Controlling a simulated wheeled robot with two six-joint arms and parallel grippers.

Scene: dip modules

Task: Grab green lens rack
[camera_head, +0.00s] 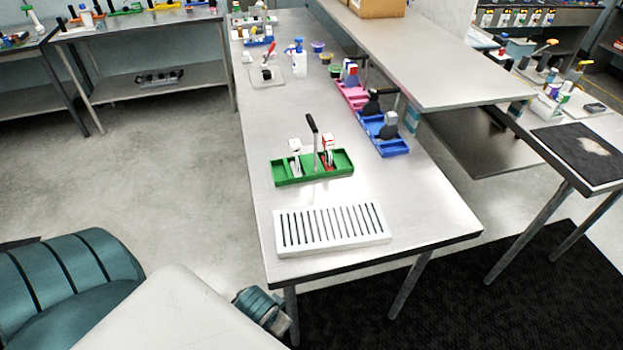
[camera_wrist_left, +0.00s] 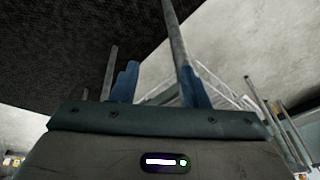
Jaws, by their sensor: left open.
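The green lens rack (camera_head: 343,163) is a long tray with a tall dark upright handle in its middle. It stands on the near part of the long grey table in the head view, behind a white slotted rack. Small white and red items stand in its compartments, and its outer ends look empty. My left gripper (camera_wrist_left: 158,86) shows in the left wrist view with its two blue fingers apart and nothing between them. The green rack does not show in that view. My right gripper is not in view.
The white slotted rack (camera_head: 332,228) lies near the table's front edge. A blue rack (camera_head: 393,148) and a pink rack (camera_head: 351,97) stand back right, beside a raised shelf (camera_head: 435,85). A white bottle (camera_head: 299,63) stands farther back. The table left of these racks is clear.

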